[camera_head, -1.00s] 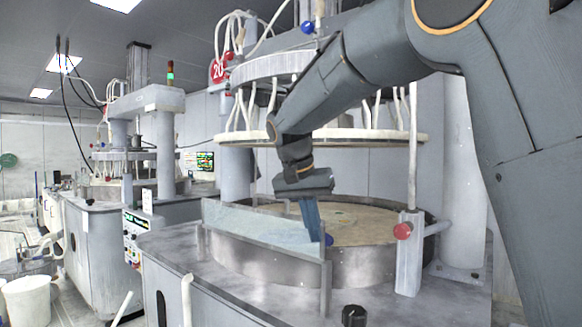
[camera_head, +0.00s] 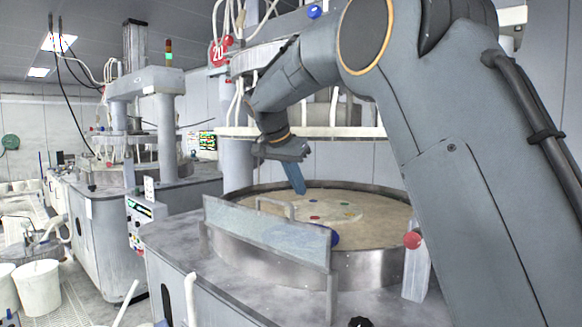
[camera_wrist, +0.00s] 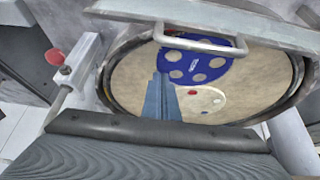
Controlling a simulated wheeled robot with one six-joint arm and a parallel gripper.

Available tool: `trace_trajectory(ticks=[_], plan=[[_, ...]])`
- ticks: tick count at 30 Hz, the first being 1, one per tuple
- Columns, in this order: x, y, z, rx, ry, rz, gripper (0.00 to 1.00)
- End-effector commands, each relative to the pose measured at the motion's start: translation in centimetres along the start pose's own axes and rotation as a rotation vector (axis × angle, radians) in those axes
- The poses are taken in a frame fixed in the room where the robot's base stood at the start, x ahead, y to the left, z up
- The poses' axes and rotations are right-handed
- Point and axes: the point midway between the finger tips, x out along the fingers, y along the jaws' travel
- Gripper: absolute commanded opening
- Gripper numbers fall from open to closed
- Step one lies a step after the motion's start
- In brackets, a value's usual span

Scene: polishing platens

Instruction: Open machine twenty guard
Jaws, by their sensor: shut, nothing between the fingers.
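Machine twenty's guard (camera_head: 265,238) is a pale see-through panel standing upright along the front of the round tub. Its bar handle (camera_head: 276,203) shows just above the panel's top edge. In the wrist view the guard (camera_wrist: 275,30) crosses the top, with the handle (camera_wrist: 200,48) below it. My gripper (camera_head: 300,190) is shut and empty, with its blue fingers pointing down over the platen, on the tub side of the guard. In the wrist view the fingertips (camera_wrist: 160,76) appear below the handle's left end. They look apart from the handle; the exact gap is unclear.
The tan platen (camera_head: 382,218) carries a cream disc (camera_wrist: 207,104) and a blue holed disc (camera_wrist: 190,68). A post with a red knob (camera_head: 412,240) stands at right. The red "20" sign (camera_head: 219,52) hangs above. White buckets (camera_head: 38,288) stand on the floor at left.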

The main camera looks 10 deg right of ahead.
Motion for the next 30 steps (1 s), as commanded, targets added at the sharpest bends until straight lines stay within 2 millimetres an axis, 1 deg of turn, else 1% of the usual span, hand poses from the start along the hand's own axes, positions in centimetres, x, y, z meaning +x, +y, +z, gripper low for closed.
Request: trace_trajectory(ticks=[2,3,6,9,12,30], plan=[[1.4,0.1,0.0,-0.002,-0.002,0.002,0.00],[0.8,0.0,0.8,-0.004,-0.001,-0.001,0.00],[0.2,-0.1,2.2,-0.004,-0.001,-0.003,0.00],[0.0,-0.1,3.2,-0.004,-0.001,-0.002,0.00],[-0.1,-0.1,3.7,-0.003,-0.001,-0.002,0.00],[-0.2,-0.3,4.3,-0.004,0.016,-0.004,0.00]])
